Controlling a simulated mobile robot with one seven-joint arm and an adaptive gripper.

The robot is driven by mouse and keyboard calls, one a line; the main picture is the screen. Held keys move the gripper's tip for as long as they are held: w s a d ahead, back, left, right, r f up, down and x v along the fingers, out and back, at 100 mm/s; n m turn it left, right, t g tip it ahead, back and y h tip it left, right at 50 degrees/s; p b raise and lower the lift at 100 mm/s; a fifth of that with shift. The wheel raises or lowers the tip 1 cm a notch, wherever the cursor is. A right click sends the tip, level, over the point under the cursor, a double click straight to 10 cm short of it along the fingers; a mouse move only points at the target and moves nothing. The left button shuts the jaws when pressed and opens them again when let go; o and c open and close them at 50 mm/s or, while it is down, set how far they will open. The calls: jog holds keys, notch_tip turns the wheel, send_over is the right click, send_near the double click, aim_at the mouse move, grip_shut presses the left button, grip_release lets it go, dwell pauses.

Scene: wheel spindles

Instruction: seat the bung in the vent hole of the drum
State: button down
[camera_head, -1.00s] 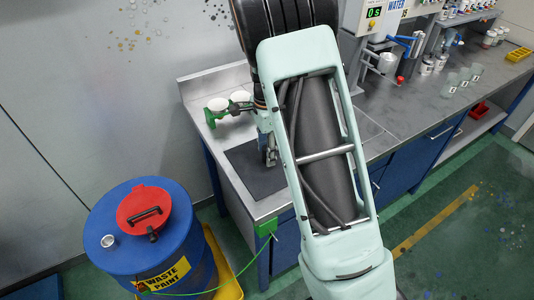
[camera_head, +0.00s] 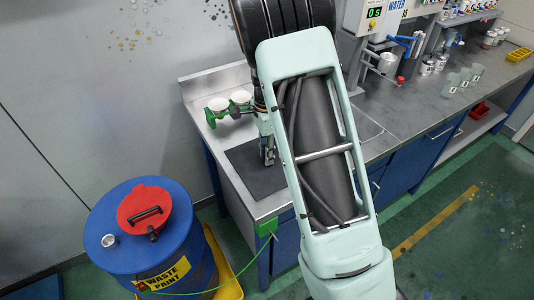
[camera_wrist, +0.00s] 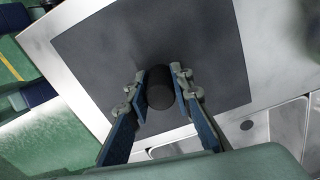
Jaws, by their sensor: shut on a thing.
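My gripper (camera_wrist: 160,92) is shut on a dark round bung (camera_wrist: 160,90) in the wrist view, over the dark mat. In the head view my gripper (camera_head: 268,153) is over the mat on the bench's left end, and my arm hides part of it. I cannot tell from these views how high the bung is above the mat. The blue drum (camera_head: 122,258) stands at the lower left, apart from my gripper. A red lid (camera_head: 141,207) with a black handle is on its top. A small pale round fitting (camera_head: 109,240) is on the drum top left of the lid.
The dark mat (camera_head: 243,163) lies on the metal bench (camera_head: 373,147). Green-handled fittings with white cups (camera_head: 240,97) stand behind the mat. A green cable (camera_head: 242,279) hangs between bench and drum. The drum stands in a yellow tray (camera_head: 228,283).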

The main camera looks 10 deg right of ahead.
jog(key=shift+r, duration=0.45)
notch_tip(320, 180, up, 2)
jog(key=shift+r, duration=0.2)
jog(key=s+r+b, duration=0.1)
jog(key=s+r, duration=0.9)
jog(key=s, duration=0.4)
jog(key=w+f+n+p, duration=0.5)
jog(key=w+f+n, duration=0.1)
jog(key=n, duration=1)
jog(key=shift+p, duration=0.35)
jog(key=shift+d, duration=0.1)
jog(key=shift+a, duration=0.2)
